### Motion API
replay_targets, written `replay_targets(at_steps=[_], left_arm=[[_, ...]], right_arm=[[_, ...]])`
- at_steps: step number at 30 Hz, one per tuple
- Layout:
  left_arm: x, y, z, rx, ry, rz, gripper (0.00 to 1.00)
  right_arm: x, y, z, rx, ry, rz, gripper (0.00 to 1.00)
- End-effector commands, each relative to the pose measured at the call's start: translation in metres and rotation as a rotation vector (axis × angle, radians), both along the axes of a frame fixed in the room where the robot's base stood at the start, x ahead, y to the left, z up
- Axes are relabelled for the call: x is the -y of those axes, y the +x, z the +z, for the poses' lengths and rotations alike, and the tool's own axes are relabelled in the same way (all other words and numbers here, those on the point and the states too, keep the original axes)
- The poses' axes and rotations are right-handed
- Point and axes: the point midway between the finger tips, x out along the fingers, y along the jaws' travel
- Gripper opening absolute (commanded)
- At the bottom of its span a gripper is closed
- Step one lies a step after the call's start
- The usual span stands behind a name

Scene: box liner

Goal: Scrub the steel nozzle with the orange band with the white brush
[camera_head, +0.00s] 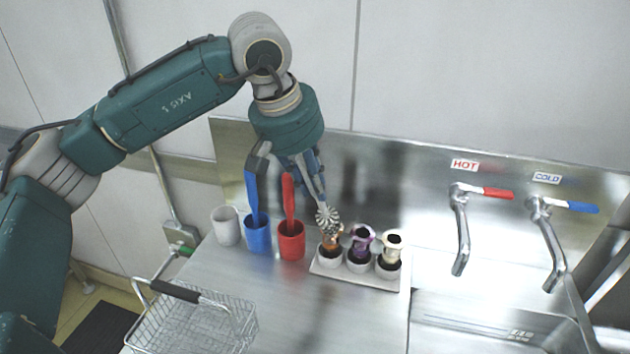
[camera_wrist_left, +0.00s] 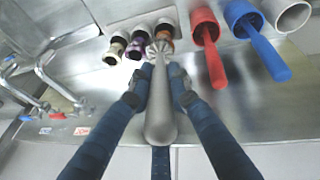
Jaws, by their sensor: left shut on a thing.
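My left gripper (camera_head: 316,190) is shut on the white brush (camera_head: 327,215). In the left wrist view the brush's pale handle (camera_wrist_left: 160,120) runs between the two fingers, with the bristle head pointing away. The steel nozzle with the orange band (camera_head: 331,240) stands in the left cup of a three-cup holder (camera_head: 347,279). The brush head is right at the top of this nozzle and partly hides it; I cannot tell whether they touch. In the left wrist view the nozzle (camera_wrist_left: 166,29) shows just behind the bristles. My right gripper is not in view.
Beside it stand a purple-banded nozzle (camera_head: 361,241) and a cream-banded one (camera_head: 391,246). Left are a red cup (camera_head: 291,244) and a blue cup (camera_head: 257,236) with brushes, and an empty white cup (camera_head: 226,228). A wire basket (camera_head: 190,325) is front left; taps (camera_head: 459,225) and sink are right.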

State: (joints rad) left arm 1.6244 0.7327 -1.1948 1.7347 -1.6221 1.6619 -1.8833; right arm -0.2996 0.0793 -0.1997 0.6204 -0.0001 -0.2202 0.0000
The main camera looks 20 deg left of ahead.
Motion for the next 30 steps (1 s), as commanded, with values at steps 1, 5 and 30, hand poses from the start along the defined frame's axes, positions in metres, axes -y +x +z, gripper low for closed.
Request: replay_targets(at_steps=[1, 5, 30], left_arm=[[0.0, -0.002, 0.0, 0.001, -0.001, 0.0, 0.0], [0.0, -0.003, 0.001, 0.001, 0.0, 0.001, 0.0], [0.0, 0.029, 0.001, 0.0, 0.001, 0.0, 0.0]], right_arm=[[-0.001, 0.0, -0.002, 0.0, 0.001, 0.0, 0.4], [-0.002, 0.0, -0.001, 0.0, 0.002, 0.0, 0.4], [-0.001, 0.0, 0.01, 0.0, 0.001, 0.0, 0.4]])
